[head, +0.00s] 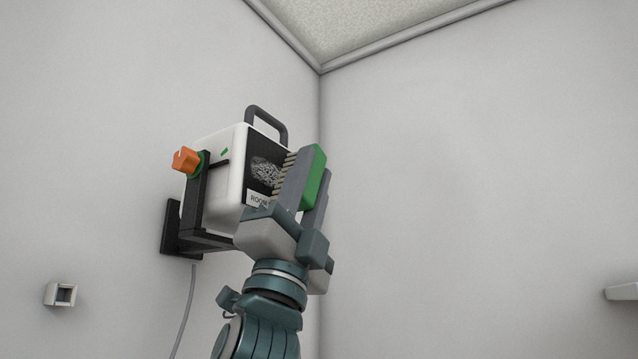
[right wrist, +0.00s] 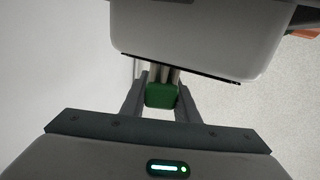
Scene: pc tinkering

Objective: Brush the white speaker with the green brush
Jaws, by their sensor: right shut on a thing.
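The white speaker (head: 226,165) sits in a black wall bracket high on the left wall, with a dark handle on top and a black front panel bearing a pale scribbled patch. Its white body also fills the top of the right wrist view (right wrist: 200,35). My right gripper (head: 306,178) is shut on the green brush (head: 315,178) in front of the panel. The bristles point left toward the panel; whether they touch it I cannot tell. The brush's green end shows between the fingers in the right wrist view (right wrist: 160,96). My left gripper is not in view.
The black bracket (head: 196,205) carries an orange knob (head: 186,160) at its left. A grey cable (head: 187,310) hangs below it. A small square fitting (head: 61,294) is on the left wall. The right wall is bare apart from a pale ledge (head: 622,293) at the edge.

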